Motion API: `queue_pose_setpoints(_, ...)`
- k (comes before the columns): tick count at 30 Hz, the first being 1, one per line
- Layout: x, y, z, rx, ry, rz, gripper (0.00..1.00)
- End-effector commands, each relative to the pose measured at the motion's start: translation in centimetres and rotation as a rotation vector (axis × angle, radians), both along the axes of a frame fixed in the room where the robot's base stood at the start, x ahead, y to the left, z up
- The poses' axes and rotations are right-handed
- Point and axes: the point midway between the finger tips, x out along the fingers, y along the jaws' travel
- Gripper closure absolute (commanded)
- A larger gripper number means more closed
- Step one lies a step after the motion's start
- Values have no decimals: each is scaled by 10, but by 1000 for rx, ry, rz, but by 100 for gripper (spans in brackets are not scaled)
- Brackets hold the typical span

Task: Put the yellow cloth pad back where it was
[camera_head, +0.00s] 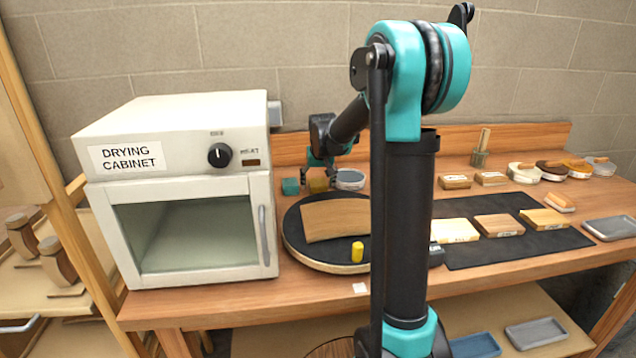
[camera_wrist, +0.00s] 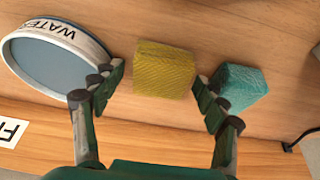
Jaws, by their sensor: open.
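The yellow cloth pad (camera_head: 318,186) rests on the wooden bench top behind the round black board. In the wrist view the yellow pad (camera_wrist: 165,70) is a ribbed block on bare wood, between my fingertips, with gaps on both sides. My gripper (camera_wrist: 163,84) is open and empty around or just above the pad; the exact height is hard to tell. In the head view my gripper (camera_head: 317,172) reaches down at the pad and partly hides it.
A teal pad (camera_wrist: 237,86) lies close beside my right finger. A round water dish (camera_wrist: 55,62) stands close by my left finger. The round board (camera_head: 300,250) holds a curved wooden sheet (camera_head: 335,219) and a yellow cylinder (camera_head: 357,252). The drying cabinet (camera_head: 185,190) stands left; a black mat (camera_head: 470,250) with wooden blocks lies right.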

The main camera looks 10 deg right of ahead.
Motion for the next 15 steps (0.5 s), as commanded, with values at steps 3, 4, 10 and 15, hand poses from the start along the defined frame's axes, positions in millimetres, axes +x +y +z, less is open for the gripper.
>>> queue_pose_setpoints(3,0,0,3,0,0,0,27)
queue_pose_setpoints(4,-1,0,5,0,0,0,27)
queue_pose_setpoints(10,-13,0,33,0,0,0,27)
queue_pose_setpoints(15,-27,0,67,0,0,0,27)
